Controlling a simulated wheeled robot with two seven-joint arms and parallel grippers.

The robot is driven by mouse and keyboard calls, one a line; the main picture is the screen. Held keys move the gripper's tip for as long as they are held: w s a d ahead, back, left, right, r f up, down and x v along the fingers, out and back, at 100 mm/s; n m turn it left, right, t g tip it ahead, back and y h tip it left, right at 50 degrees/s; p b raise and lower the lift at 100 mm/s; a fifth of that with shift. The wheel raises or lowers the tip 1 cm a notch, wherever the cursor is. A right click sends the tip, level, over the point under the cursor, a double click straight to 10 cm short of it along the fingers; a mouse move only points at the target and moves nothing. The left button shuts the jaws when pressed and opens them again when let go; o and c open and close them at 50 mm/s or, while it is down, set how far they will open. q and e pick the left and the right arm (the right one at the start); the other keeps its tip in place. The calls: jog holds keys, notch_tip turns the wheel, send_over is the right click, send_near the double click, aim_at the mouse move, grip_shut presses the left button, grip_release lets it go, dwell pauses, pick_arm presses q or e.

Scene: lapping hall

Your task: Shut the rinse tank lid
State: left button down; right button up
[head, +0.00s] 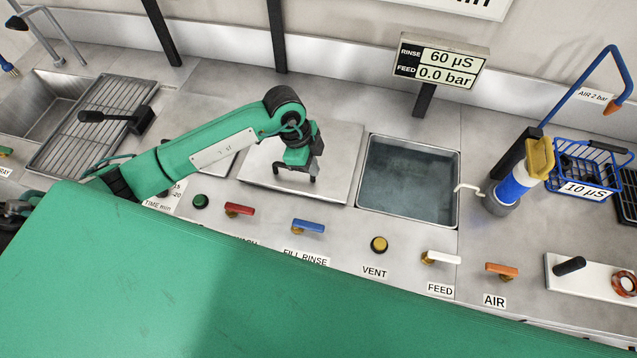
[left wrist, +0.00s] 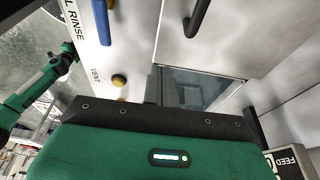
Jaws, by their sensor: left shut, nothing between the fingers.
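The rinse tank (head: 410,182) is an open square steel basin with dark liquid, right of centre in the head view; part of it shows in the left wrist view (left wrist: 190,92). A flat steel lid (head: 343,150) lies left of the opening, leaving it uncovered. A dark bow handle stands on the lid and shows in the left wrist view (left wrist: 196,18). My left gripper (head: 300,168) is over the lid, at the handle, shut with nothing between its fingers. Contact with the handle cannot be told. In the left wrist view, a green arm of mine shows at left; its gripper (left wrist: 69,50) is too small to read.
Coloured valves line the front edge, including a blue one (head: 308,226) and a white one (head: 441,257). A blue basket (head: 588,170) is farther right.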

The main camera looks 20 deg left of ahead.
aim_at(322, 195)
pick_arm(q)
jog(key=p+x, duration=0.1)
jog(key=x, duration=0.2)
jog(key=p+x, duration=0.1)
jog(key=x, duration=0.2)
jog(key=a+p+x, duration=0.1)
jog(key=x, duration=0.2)
jog(key=shift+d+f, duration=0.1)
jog(key=shift+f, duration=0.55)
